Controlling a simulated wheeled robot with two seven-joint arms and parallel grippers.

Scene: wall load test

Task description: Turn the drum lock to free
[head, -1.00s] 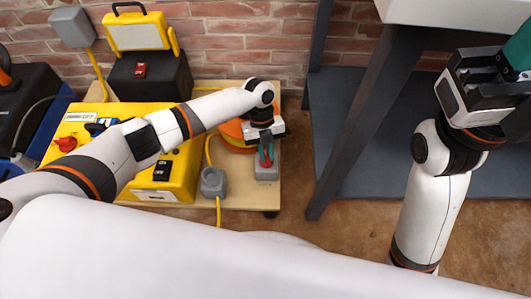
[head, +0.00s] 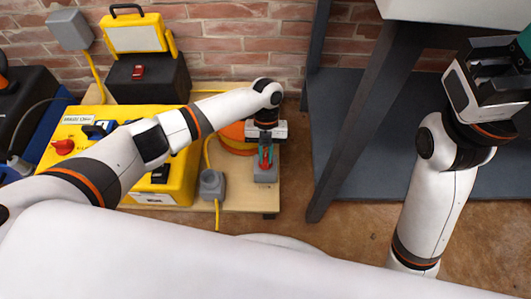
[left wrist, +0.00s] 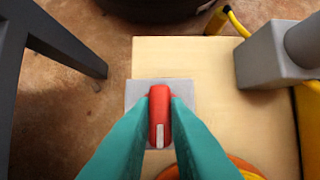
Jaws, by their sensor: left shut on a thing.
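The drum lock is a red handle (left wrist: 160,108) with a white mark, on a small grey box (head: 265,173). The box sits at the right end of a light wooden board. My left gripper (head: 265,157) is shut on the red handle. In the left wrist view the teal fingers (left wrist: 160,100) press on both sides of it, and the white mark points to the bottom of the picture. The orange drum (head: 233,132) is just behind and left of the lock, partly hidden by my arm. My right gripper (head: 525,42) is at the upper right edge, its fingers mostly cut off.
A yellow box (head: 70,133) with a red knob stands left on the board (head: 237,195). A grey socket box (head: 211,184) with a yellow cable is left of the lock. A dark metal frame (head: 345,130) stands to the right. A brick wall (head: 240,45) is behind.

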